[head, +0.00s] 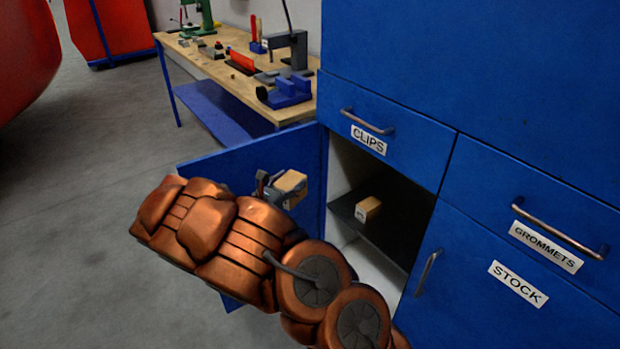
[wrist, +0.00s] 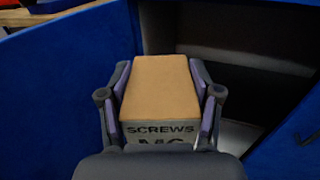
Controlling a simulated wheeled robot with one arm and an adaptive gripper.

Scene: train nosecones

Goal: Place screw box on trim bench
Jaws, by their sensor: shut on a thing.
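The screw box (wrist: 158,88) is a small box with a tan top and a grey front lettered "SCREWS". My gripper (wrist: 160,85) is shut on it, one finger on each side, in the wrist view. In the head view the screw box (head: 291,182) shows at the end of my arm, in front of the open blue cupboard door. My gripper (head: 272,188) is partly hidden behind my copper-coloured arm there. A wooden workbench (head: 222,70) with blue legs stands at the back, beyond the door; it may be the trim bench.
The open cupboard door (head: 240,163) stands between my gripper and the bench. A second small box (head: 368,209) sits on the cupboard shelf (head: 395,237). Tools, a vice (head: 288,90) and blocks crowd the bench; its near left top has bare wood. Grey floor lies open at left.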

